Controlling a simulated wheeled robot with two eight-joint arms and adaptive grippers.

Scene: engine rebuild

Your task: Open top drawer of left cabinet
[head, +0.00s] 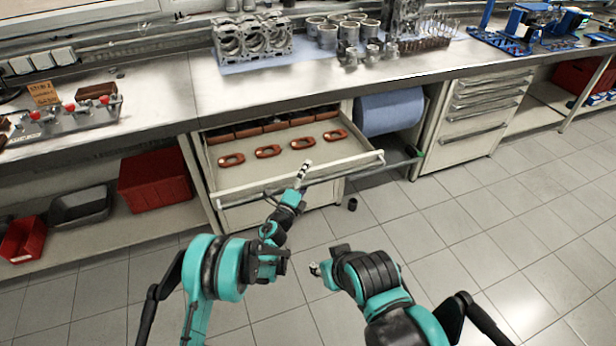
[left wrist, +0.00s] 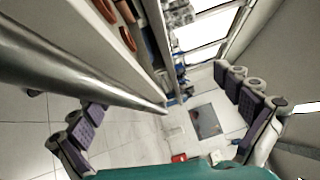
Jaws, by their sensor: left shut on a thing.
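The top drawer (head: 290,158) of the left cabinet stands pulled out, showing several reddish-brown parts with holes on its floor and a row of brown bins at the back. A metal bar handle (head: 345,168) runs along its front. My left gripper (head: 302,174) is at this handle, near the middle of the drawer front, and is shut on it. In the left wrist view the handle (left wrist: 75,75) passes between the finger pads of my left gripper (left wrist: 165,125). My right gripper (head: 318,268) hangs over the floor, away from the drawer; its jaw opening is unclear.
Engine blocks (head: 252,38) and metal cylinders (head: 328,36) stand on the worktop above. A blue roll (head: 390,111) hangs right of the drawer. A red bin (head: 154,180) sits on the left lower shelf. A small dark cylinder (head: 352,204) is on the floor. The tiled floor at right is clear.

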